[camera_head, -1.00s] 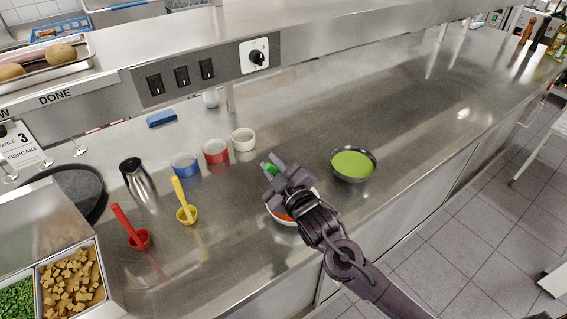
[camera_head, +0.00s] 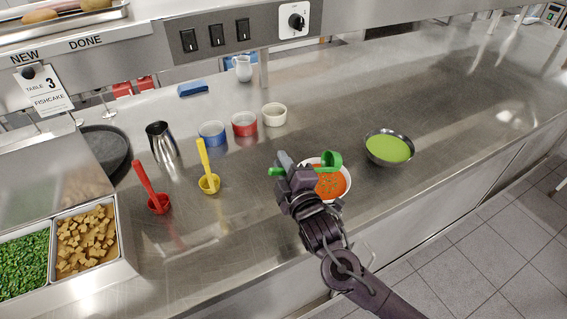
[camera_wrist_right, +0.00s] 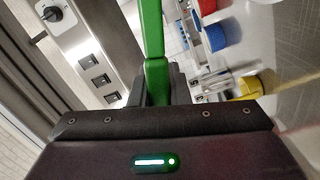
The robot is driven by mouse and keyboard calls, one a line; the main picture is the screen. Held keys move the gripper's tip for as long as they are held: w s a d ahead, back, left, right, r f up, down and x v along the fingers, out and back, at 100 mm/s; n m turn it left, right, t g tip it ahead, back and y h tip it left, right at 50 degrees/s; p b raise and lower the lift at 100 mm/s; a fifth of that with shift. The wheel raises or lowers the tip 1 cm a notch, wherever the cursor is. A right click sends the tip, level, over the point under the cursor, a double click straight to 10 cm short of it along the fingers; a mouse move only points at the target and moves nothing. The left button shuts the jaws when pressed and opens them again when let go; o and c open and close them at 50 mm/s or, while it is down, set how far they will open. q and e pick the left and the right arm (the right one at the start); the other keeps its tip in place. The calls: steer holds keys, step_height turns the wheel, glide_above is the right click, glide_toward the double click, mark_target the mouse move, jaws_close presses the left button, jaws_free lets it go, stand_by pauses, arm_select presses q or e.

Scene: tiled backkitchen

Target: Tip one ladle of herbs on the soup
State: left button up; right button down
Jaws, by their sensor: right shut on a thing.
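My right gripper (camera_head: 291,170) is shut on the handle of a green ladle (camera_head: 331,161). The ladle's cup is over the far side of a white bowl (camera_head: 349,188) and looks tipped on its side. The bowl holds orange-red soup (camera_head: 329,184) with green flecks on its surface. My gripper and wrist cover the bowl's left part. In the right wrist view the green handle (camera_wrist_right: 152,45) rises from between the fingers. Chopped green herbs (camera_head: 22,264) fill a metal tray at the lower left. My left gripper is out of view.
A dark bowl of green soup (camera_head: 389,149) stands to the right. Red (camera_head: 158,202) and yellow (camera_head: 209,183) ladles, a steel jug (camera_head: 161,143) and several small pots stand to the left. Croutons (camera_head: 86,240) lie beside the herbs. The counter's right is clear.

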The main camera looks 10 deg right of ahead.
steer(key=w+d+r+m+p, duration=0.1)
steer(key=d+r+m+p, duration=0.5)
steer(key=d+r+m, duration=0.1)
steer(key=w+d+r+m+p, duration=0.2)
steer(key=d+r+m+p, duration=0.5)
steer(key=r, duration=0.1)
steer(key=shift+w+d, duration=0.25)
stand_by(0.8)
